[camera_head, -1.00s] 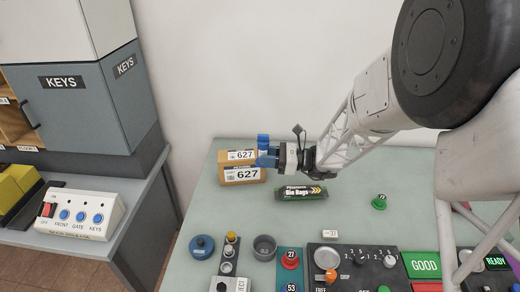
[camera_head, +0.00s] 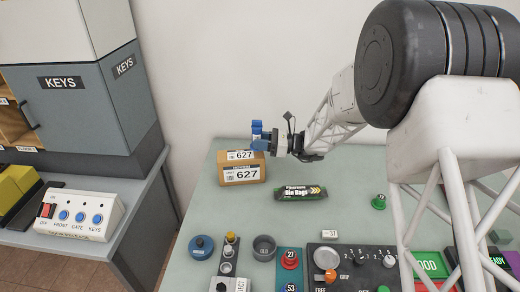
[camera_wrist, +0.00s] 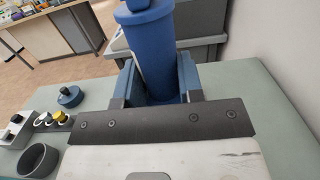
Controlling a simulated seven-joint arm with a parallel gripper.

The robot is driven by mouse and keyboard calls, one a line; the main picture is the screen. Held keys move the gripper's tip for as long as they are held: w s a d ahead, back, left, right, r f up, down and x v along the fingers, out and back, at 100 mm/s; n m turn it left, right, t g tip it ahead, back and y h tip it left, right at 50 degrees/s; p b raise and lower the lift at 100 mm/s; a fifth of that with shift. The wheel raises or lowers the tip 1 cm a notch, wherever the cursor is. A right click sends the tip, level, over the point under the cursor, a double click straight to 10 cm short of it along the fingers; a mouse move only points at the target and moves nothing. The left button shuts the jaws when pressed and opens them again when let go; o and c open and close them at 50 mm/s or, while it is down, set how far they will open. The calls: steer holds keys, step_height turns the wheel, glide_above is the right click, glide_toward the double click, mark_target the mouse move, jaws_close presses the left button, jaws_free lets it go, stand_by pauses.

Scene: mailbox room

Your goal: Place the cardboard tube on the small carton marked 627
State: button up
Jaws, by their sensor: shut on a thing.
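My gripper (camera_head: 259,145) is shut on a blue tube (camera_head: 257,128), which stands upright between the fingers. In the wrist view the blue tube (camera_wrist: 158,50) has a narrower top, and blue finger pads press on both sides of it. The small brown carton marked 627 (camera_head: 241,175) stands on the pale green table (camera_head: 340,215), with 627 labels on its front and top. In the head view my gripper and the tube are at the carton's back right, above its top. The fingers hide the tube's lower end, so I cannot tell whether it touches the carton.
A black bin bags pack (camera_head: 301,193) lies right of the carton. A green knob (camera_head: 379,202), a grey cup (camera_head: 264,247), a round blue piece (camera_head: 202,247) and a control panel (camera_head: 345,262) are nearer the front. A grey keys cabinet (camera_head: 85,95) stands at left.

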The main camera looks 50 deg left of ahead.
steer(key=shift+f, duration=1.7)
steer(key=shift+f, duration=0.15)
steer(key=o, duration=1)
steer(key=shift+c, duration=0.2)
steer(key=v, duration=1.2)
